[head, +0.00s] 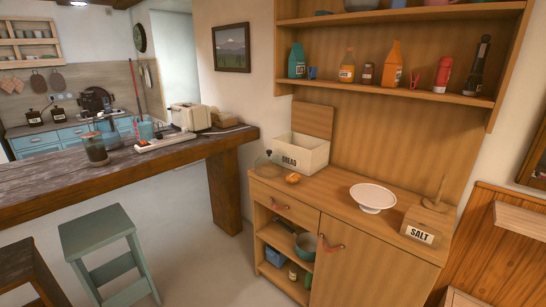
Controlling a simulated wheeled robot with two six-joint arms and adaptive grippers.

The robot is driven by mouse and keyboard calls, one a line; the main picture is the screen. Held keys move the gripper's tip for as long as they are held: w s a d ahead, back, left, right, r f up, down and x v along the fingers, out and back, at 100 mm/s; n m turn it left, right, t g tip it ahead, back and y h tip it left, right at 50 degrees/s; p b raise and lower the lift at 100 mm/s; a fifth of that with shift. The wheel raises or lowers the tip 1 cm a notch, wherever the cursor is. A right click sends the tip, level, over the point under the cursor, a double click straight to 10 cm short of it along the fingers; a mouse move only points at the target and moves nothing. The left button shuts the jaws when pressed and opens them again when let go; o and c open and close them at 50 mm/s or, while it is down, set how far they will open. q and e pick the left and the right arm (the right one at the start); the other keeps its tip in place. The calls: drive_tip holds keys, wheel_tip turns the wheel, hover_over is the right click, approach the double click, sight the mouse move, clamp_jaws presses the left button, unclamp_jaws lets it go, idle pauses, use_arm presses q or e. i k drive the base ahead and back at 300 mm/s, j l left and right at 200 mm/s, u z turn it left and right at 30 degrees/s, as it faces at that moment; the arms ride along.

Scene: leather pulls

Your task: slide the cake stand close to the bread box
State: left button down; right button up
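The white cake stand (373,197) stands upright on the wooden sideboard top, right of its middle. The cream bread box (301,155), lettered BREAD, is at the back left of the same top with its wooden lid raised. A clear stretch of wood separates the two. Neither of my grippers shows in the head view.
A salt box (421,236) and a wooden upright holder (437,195) stand right of the cake stand. A small orange item (292,178) and a glass dome (268,165) are near the bread box. Shelves (390,82) hang above. A teal stool (103,232) stands left.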

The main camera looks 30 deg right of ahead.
sight(371, 199)
drive_tip(key=i+z, duration=0.2)
drive_tip(key=i, duration=0.95)
drive_tip(key=i+z, duration=0.25)
drive_tip(key=i, duration=0.9)
drive_tip(key=z, duration=2.9)
